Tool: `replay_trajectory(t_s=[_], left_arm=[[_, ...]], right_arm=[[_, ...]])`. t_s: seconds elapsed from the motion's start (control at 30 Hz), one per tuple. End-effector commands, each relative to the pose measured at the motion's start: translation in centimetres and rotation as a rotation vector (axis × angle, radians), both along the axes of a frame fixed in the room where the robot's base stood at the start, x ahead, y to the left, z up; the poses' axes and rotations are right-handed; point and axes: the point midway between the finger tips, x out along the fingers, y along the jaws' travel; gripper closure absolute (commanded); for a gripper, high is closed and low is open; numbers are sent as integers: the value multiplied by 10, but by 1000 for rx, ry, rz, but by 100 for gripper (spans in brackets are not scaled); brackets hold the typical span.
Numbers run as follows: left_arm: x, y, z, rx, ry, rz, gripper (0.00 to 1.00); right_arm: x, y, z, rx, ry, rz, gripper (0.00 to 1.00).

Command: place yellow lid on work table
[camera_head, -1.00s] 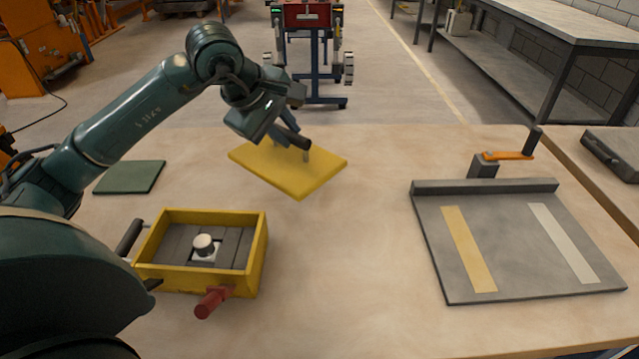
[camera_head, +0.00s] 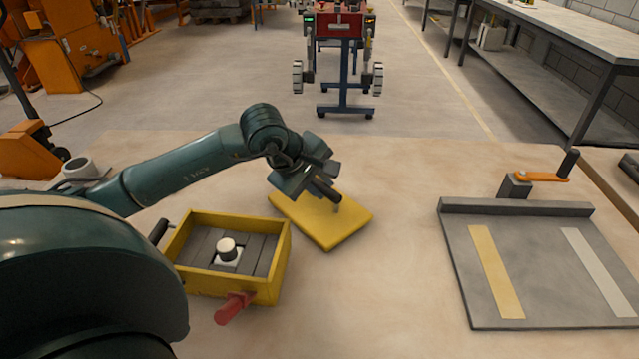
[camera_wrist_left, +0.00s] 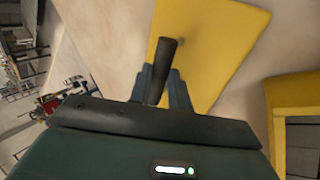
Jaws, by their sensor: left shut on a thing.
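The yellow lid (camera_head: 318,220) is a flat plate with a dark bar handle (camera_wrist_left: 163,70) on top. It lies level or nearly so over the work table (camera_head: 390,280), behind and to the right of the yellow box in the head view. Whether its underside touches the table I cannot tell. My left gripper (camera_head: 325,187) is above the lid, shut on its handle. In the left wrist view the fingers (camera_wrist_left: 160,84) stand on both sides of the handle, and the lid (camera_wrist_left: 225,35) spreads beyond it. My right gripper is not in view.
The open yellow box (camera_head: 283,268) with a red handle (camera_head: 234,308) and a white knob (camera_head: 227,249) inside stands left of centre. A grey board (camera_head: 530,270) with two strips and an orange-levered clamp (camera_head: 540,177) are at right. Bare table lies between lid and board.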

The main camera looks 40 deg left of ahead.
Motion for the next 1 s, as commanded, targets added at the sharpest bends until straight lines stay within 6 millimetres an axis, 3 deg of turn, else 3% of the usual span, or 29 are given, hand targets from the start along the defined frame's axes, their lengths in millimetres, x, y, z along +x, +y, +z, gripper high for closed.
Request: replay_trajectory(t_s=[0.27,0.3,0.53,0.8,1.0], left_arm=[[0,0,-4,1,-3,0,100],[0,0,-2,1,-1,0,78],[0,0,-2,0,-1,0,59],[0,0,0,0,-1,0,59],[-11,4,19,5,-4,-1,59]], right_arm=[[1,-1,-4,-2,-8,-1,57],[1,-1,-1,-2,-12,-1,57],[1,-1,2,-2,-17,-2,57],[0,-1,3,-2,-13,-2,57],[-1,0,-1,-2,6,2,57]])
